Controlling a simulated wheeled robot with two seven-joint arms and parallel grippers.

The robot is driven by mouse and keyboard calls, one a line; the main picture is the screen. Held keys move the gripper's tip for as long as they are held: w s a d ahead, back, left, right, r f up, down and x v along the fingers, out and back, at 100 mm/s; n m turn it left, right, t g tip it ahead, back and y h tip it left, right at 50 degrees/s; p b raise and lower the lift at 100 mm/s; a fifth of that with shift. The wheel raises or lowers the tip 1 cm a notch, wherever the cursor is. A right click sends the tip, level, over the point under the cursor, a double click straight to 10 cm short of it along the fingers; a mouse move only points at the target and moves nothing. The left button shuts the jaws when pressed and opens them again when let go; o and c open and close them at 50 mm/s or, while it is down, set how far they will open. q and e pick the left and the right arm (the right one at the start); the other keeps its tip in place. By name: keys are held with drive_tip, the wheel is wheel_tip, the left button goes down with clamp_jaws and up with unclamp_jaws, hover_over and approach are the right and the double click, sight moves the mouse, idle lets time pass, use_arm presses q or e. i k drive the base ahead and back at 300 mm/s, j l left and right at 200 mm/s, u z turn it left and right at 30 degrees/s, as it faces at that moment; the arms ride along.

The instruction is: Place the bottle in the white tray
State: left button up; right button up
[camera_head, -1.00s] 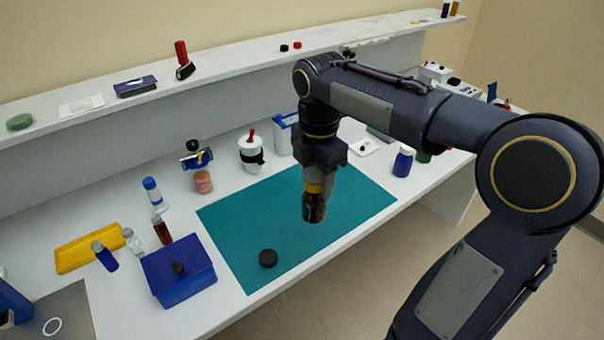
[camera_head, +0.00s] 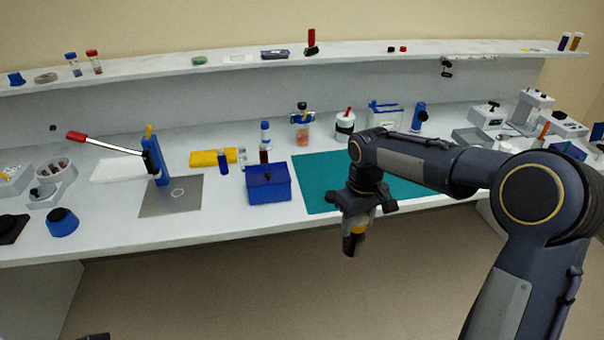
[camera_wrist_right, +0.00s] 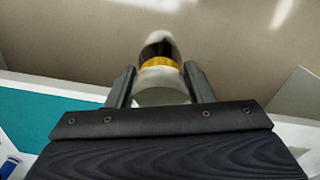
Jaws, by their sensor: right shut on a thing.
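My right gripper (camera_head: 356,226) is shut on the bottle (camera_head: 352,244), a small dark brown bottle with a yellow band. It holds the bottle in the air, in front of the bench's front edge. In the right wrist view the bottle (camera_wrist_right: 159,63) sits between the two fingers (camera_wrist_right: 160,84). A flat white piece (camera_head: 117,170), which looks like the white tray, lies on the bench at the left, far from the gripper. Its rim is too small to make out. A dark sliver at the bottom left edge may be my left arm; its gripper fingers do not show.
A blue box (camera_head: 268,190) stands beside the teal mat (camera_head: 318,180). A grey plate (camera_head: 170,196) carries a blue stand (camera_head: 155,160) with a red-handled lever over the white piece. A yellow tray (camera_head: 213,157) and small bottles stand behind. A blue round thing (camera_head: 62,222) is front left.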

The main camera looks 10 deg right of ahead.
sight(126, 169)
drive_tip(key=j+u, duration=0.2)
drive_tip(key=u, duration=0.2)
drive_tip(key=j+u, duration=0.15)
drive_tip(key=u, duration=0.25)
drive_tip(key=j+u, duration=0.2)
drive_tip(key=u, duration=0.15)
